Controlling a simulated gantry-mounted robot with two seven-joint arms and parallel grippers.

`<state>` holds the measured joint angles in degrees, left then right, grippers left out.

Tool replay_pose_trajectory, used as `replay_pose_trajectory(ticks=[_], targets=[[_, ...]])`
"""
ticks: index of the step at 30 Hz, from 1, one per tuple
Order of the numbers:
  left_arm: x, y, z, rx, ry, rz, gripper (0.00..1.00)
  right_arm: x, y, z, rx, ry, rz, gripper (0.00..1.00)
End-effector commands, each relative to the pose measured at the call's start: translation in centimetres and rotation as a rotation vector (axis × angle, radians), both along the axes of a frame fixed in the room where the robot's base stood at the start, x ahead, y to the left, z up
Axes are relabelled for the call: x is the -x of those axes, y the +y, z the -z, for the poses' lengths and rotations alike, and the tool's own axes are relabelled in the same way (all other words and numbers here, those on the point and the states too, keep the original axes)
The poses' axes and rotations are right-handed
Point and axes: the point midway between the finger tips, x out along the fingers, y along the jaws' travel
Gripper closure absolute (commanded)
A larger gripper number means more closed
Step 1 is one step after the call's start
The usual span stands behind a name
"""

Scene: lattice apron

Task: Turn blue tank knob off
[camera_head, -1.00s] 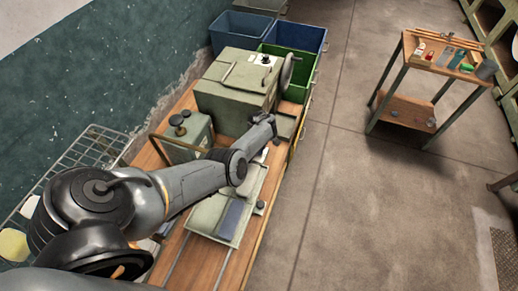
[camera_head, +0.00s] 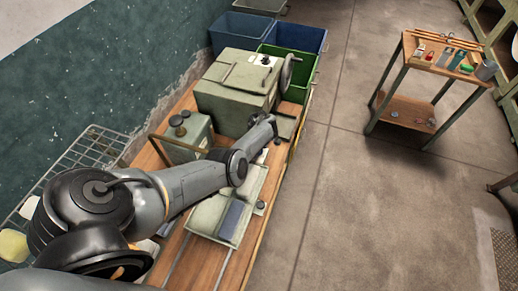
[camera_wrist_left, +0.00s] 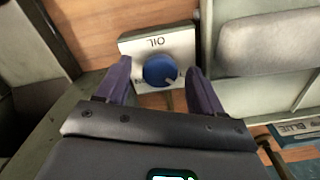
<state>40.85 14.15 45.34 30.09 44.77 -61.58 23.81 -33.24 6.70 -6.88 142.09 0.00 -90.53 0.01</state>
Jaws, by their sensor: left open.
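In the left wrist view a round blue knob (camera_wrist_left: 160,71) with a pale pointer mark sits on a light plate (camera_wrist_left: 158,42) marked "OIL", seen upside down. The pointer is toward the lower right in that view. My left gripper (camera_wrist_left: 158,68) is open, with one purple finger on each side of the knob. I cannot tell whether the fingers touch it. A small plate (camera_wrist_left: 296,131) reading "BLUE" shows at the lower right. In the head view my left arm reaches over the bench, and its fingers are not clear. My right gripper is not in view.
Green-grey metal boxes, the largest being a cabinet (camera_head: 232,100), stand close around the arm on the wooden bench (camera_head: 172,272). Blue and green bins (camera_head: 298,35) are beyond. A small table (camera_head: 402,75) with several items stands apart to the right, across open floor.

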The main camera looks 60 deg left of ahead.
Motion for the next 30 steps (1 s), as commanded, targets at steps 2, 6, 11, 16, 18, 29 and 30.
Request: replay_pose_trajectory(ticks=[2, 6, 11, 16, 18, 29, 30], targets=[[0.0, 0.0, 0.0, 0.0, 0.0, 0.0, 0.33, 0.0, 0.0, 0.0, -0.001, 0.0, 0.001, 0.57], [0.0, 0.0, -0.3, -0.001, -0.001, 0.001, 0.33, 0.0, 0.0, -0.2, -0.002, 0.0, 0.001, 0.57], [-0.1, 0.0, -2.0, -0.001, -0.001, 0.001, 0.33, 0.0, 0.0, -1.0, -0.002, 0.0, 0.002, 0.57], [0.0, 0.1, -4.9, -0.003, -0.001, -0.001, 0.33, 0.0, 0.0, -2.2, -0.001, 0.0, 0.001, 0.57], [-0.1, 0.0, -6.1, -0.003, -0.002, 0.0, 0.33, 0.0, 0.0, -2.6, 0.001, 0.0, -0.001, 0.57], [0.0, 0.0, -10.4, -0.001, 0.0, 0.0, 0.33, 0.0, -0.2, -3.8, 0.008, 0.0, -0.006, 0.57], [0.0, 0.0, -10.6, -0.001, 0.0, 0.001, 0.33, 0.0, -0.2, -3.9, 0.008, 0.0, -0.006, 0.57]])
